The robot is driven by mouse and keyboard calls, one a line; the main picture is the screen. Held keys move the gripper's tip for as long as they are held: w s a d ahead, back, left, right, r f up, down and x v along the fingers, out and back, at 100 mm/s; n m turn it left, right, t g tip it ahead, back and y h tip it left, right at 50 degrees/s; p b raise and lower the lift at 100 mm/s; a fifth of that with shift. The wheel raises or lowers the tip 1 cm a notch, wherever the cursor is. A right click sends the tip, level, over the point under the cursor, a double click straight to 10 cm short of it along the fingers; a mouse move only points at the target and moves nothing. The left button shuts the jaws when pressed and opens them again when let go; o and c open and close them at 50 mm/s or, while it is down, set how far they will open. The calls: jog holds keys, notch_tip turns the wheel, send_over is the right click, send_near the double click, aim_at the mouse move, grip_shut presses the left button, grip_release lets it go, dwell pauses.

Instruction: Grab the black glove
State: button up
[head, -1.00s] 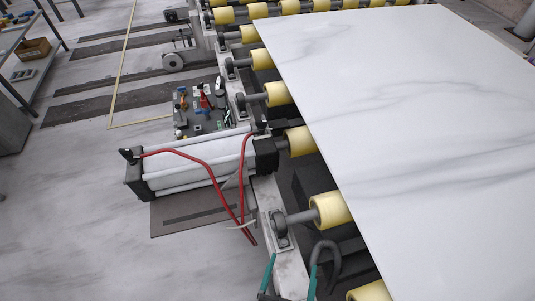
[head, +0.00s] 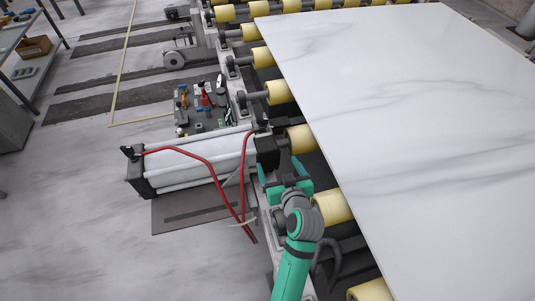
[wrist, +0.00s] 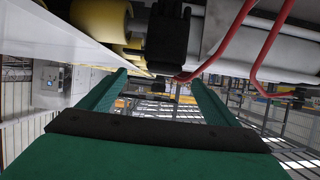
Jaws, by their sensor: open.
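I cannot make out a black glove for certain in either view. My gripper (head: 281,171) is open and empty over the roller rail, between the dark end block of the white cylinder (head: 190,171) and the yellow rollers. In the wrist view, my gripper's green fingers (wrist: 159,78) stand wide apart with nothing between them. A black block (wrist: 168,35) shows just beyond them at the top; it looks like the cylinder's end block. Small dark items lie among tools on a tray (head: 205,107) behind the cylinder, too small to tell apart.
A large white marble slab (head: 400,120) rests on yellow rollers (head: 333,207) to the right of my gripper. Red hoses (head: 205,170) loop over the cylinder. Open floor (head: 80,220) lies to the left.

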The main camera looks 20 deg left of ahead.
aim_at(268, 147)
jog(key=w+a, duration=0.2)
jog(key=w, duration=0.1)
jog(key=w+a+f, duration=0.1)
jog(key=w, duration=0.1)
jog(key=shift+a, duration=0.35)
jog(key=shift+a+x, duration=0.15)
jog(key=shift+x, duration=1.15)
jog(key=shift+a+x, duration=0.15)
jog(key=shift+x, duration=1.2)
jog(key=shift+s, duration=0.15)
jog(key=shift+r, duration=0.1)
jog(key=c, duration=1.2)
